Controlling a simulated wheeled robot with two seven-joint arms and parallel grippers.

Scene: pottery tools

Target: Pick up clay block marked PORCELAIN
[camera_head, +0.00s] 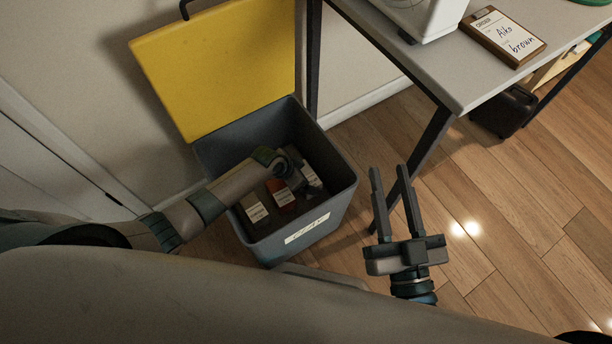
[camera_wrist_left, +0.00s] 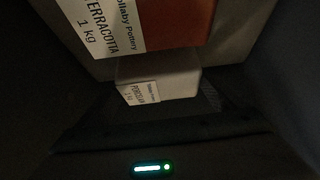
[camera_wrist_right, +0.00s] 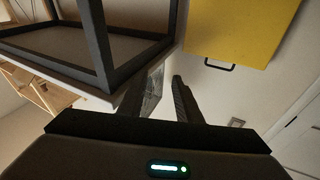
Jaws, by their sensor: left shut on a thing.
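The clay block marked PORCELAIN (camera_wrist_left: 160,82) is a pale block with a white label, seen in the left wrist view. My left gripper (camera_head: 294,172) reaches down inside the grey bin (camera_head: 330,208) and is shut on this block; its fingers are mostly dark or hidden. A block marked TERRACOTTA (camera_wrist_left: 176,22), orange-red with a white label, is close beside it; it also shows in the head view (camera_head: 276,186). My right gripper (camera_head: 391,180) is open and empty, in the air right of the bin; its fingers also show in the right wrist view (camera_wrist_right: 167,95).
The bin's yellow lid (camera_head: 220,65) stands open against the wall. Another labelled block (camera_head: 256,211) is in the bin's front left. A grey table (camera_head: 455,75) with dark legs stands right of the bin, carrying a clipboard (camera_head: 503,36).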

